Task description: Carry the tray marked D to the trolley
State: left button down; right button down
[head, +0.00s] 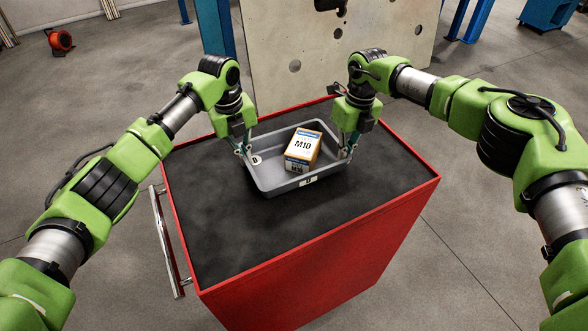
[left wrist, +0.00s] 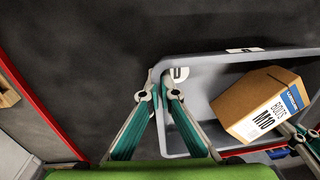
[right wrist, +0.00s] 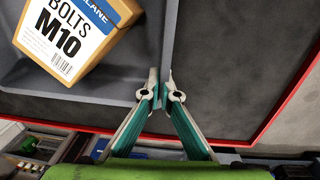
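The grey tray (head: 262,183) carries a white label with D on its left end and another label on its front wall. It is over the black top of the red trolley (head: 320,235); I cannot tell whether it rests there or hangs just above. A box of M10 bolts (head: 303,146) lies in the tray, toward its right side. My left gripper (head: 241,152) has its fingers closed around the tray's left end wall, beside the D label (left wrist: 180,73). My right gripper (head: 346,153) has its fingers closed on the right end wall, as the right wrist view (right wrist: 161,82) shows.
The trolley's metal handle (head: 165,242) runs along its left side. A pale panel with holes (head: 285,45) stands behind the trolley, with a blue post (head: 214,28) beside it. An orange-red round object (head: 60,41) is on the floor at the far left. The front of the trolley top is clear.

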pick_arm(q)
jog(key=c, duration=2.3)
grip_release()
jog(key=shift+a+f, duration=0.1)
jog(key=shift+f, duration=0.05)
pick_arm(e)
jog(key=c, duration=2.3)
grip_release()
jog(key=shift+d+f, duration=0.1)
pick_arm(q)
jog(key=r, duration=1.2)
jog(key=shift+s+a, duration=0.2)
jog(key=shift+a, duration=0.2)
pick_arm(e)
jog(key=r, duration=1.2)
jog(key=shift+w+d, duration=0.2)
jog(key=shift+d, duration=0.15)
pick_arm(q)
jog(key=shift+f, duration=0.1)
pick_arm(e)
jog(key=shift+f, duration=0.1)
